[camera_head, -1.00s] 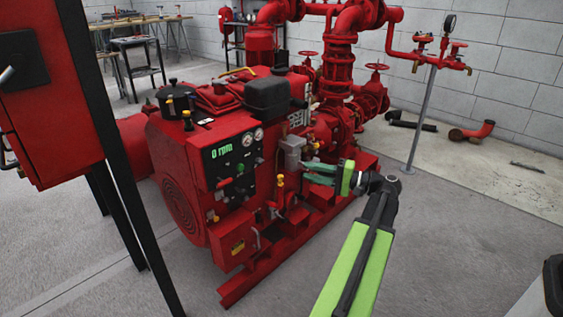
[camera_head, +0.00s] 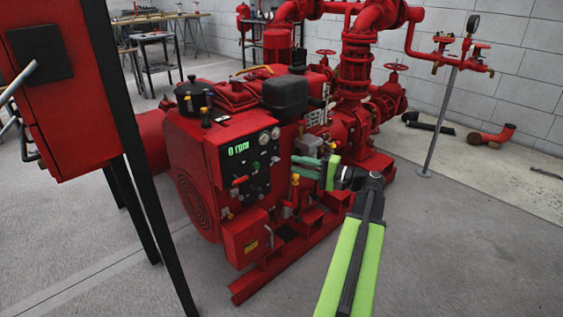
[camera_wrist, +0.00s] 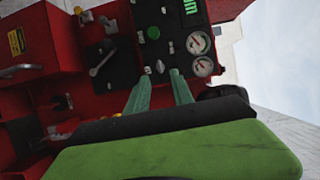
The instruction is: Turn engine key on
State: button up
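The red engine (camera_head: 190,150) carries a black control panel (camera_head: 262,183) with a green "0 rpm" display (camera_head: 238,149), two round gauges and a green button (camera_wrist: 153,33). My gripper (camera_head: 294,166) is in front of the panel's right side, coming from the right. In the wrist view its two green fingers (camera_wrist: 161,76) are apart and empty, pointing at the panel. A small silver fitting (camera_wrist: 160,66) shows between the fingertips; it may be the key, but it is too small to be sure. I cannot tell whether the fingertips touch the panel.
A red lever (camera_head: 239,181) sticks out at the panel's left. A red cabinet (camera_head: 70,110) on black legs stands at the left. Red pipes (camera_head: 355,70) and valves rise behind the engine.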

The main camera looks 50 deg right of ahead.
aim_at(276, 159)
jog(key=x, duration=0.6)
jog(key=shift+w, duration=0.15)
grip_shut()
